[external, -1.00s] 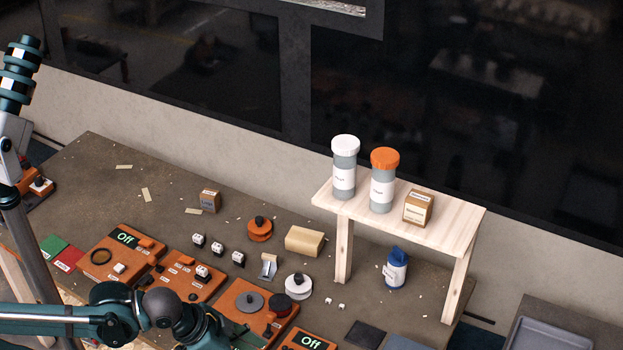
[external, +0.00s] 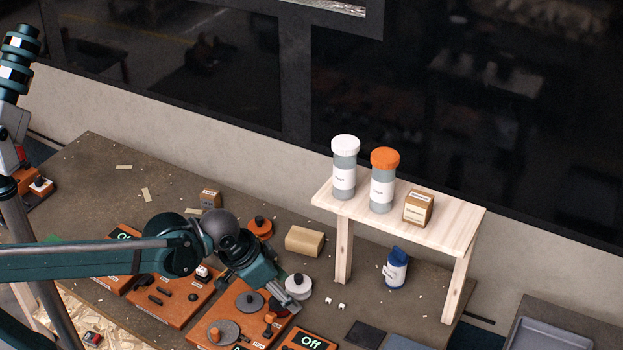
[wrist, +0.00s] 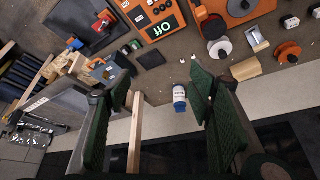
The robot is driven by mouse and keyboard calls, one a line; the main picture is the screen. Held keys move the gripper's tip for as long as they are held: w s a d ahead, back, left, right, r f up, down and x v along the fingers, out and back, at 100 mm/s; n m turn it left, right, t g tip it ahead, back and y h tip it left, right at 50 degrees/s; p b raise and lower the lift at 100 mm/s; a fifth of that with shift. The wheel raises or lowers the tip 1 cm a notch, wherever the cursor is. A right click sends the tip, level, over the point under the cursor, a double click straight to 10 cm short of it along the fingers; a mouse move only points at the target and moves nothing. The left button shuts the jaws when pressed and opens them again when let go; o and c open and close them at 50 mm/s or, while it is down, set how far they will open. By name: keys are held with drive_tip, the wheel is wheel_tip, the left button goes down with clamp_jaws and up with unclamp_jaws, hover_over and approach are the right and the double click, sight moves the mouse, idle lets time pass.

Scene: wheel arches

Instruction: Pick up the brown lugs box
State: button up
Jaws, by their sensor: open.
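One small brown box (external: 418,207) with a pale label stands on the wooden shelf, right of two jars. Another small brown box (external: 210,198) with a dark label stands on the table at the back left. The labels are too small to read, so I cannot tell which is the lugs box. My gripper (external: 288,304) is low over the orange panels at the front, apart from both boxes. In the wrist view my gripper (wrist: 163,88) has its green fingers spread wide with nothing between them. I cannot make out either brown box there.
The wooden shelf (external: 463,225) carries a white-lidded jar (external: 344,178) and an orange-lidded jar (external: 382,195). A blue container (external: 396,269) stands beneath it. A tan block (external: 304,241) and a white knobbed disc (external: 298,287) lie near my gripper. A grey tray (external: 570,335) is at the right.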

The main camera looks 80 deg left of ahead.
drive_tip(key=w+a+f+n+g+p, duration=0.1)
drive_tip(key=w+a+n+g+p, duration=0.15)
drive_tip(key=a, duration=1.65)
drive_tip(key=w+a+f+n+g+p, duration=0.15)
drive_tip(key=w+a, duration=0.25)
drive_tip(key=a, duration=1.5)
drive_tip(key=n+g+h+p, duration=0.1)
drive_tip(key=n+p, duration=0.3)
hover_over(210, 193)
drive_tip(key=f, duration=1.5)
drive_tip(key=shift+w+d+f, duration=0.25)
drive_tip(key=shift+d, duration=0.05)
drive_tip(key=shift+s+a+f, duration=0.3)
drive_tip(key=shift+f, duration=1.25)
